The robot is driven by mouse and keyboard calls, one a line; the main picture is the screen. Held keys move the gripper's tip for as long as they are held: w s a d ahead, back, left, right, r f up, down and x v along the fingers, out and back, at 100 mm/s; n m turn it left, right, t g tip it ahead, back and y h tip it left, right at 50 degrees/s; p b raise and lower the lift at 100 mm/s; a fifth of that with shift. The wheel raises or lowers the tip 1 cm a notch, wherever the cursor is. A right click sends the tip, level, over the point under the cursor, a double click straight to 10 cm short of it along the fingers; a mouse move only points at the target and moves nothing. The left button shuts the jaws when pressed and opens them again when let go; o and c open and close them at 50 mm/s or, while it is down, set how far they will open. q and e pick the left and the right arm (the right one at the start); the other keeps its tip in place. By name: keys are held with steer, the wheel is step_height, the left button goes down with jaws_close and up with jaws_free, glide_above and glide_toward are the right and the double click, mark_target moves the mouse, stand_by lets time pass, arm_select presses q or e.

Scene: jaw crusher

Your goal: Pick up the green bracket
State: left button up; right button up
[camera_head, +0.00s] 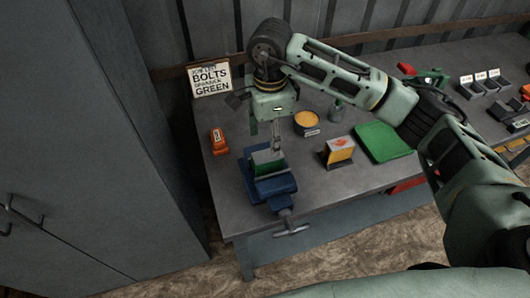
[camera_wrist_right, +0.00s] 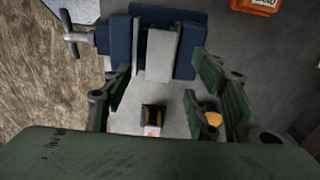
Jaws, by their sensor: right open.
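A green piece (camera_head: 267,158) with a pale edge shows at the jaws of the blue vise (camera_head: 268,186). I cannot tell for certain whether it is the bracket or partly my finger pad. In the right wrist view, pale plates (camera_wrist_right: 161,54) stand between the blue parts of the vise (camera_wrist_right: 121,40). My right gripper (camera_head: 267,138) points down just above the vise. Its dark green fingers (camera_wrist_right: 165,92) are spread apart with nothing held between them. Contact with the vise or the piece cannot be made out. My left gripper is out of view.
Close around the vise are an orange box (camera_head: 219,141), a round orange-topped tin (camera_head: 307,122), a yellow box (camera_head: 340,151) and a green tray (camera_head: 382,141). A sign (camera_head: 210,80) stands behind. Another green object (camera_head: 427,76) lies at the back right.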

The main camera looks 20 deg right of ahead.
mark_target(267, 154)
steer(key=shift+s+f+p, duration=0.4)
steer(key=shift+f+p, duration=0.1)
steer(key=shift+f, duration=0.15)
steer(key=shift+w+a+f+p, duration=0.1)
steer(key=shift+f+p, duration=0.35)
steer(key=shift+f, duration=0.15)
steer(key=shift+w+a+f+p, duration=0.1)
steer(key=shift+f+p, duration=0.35)
steer(key=shift+f, duration=0.15)
steer(key=shift+w+f, duration=0.2)
steer(key=shift+f, duration=0.9)
steer(key=shift+d+f, duration=0.1)
steer(key=shift+f, duration=0.1)
steer(key=c, duration=0.9)
jaws_close()
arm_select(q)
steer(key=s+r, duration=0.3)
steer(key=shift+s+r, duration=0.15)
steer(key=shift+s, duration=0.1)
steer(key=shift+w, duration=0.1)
arm_select(e)
steer(key=shift+r, duration=0.1)
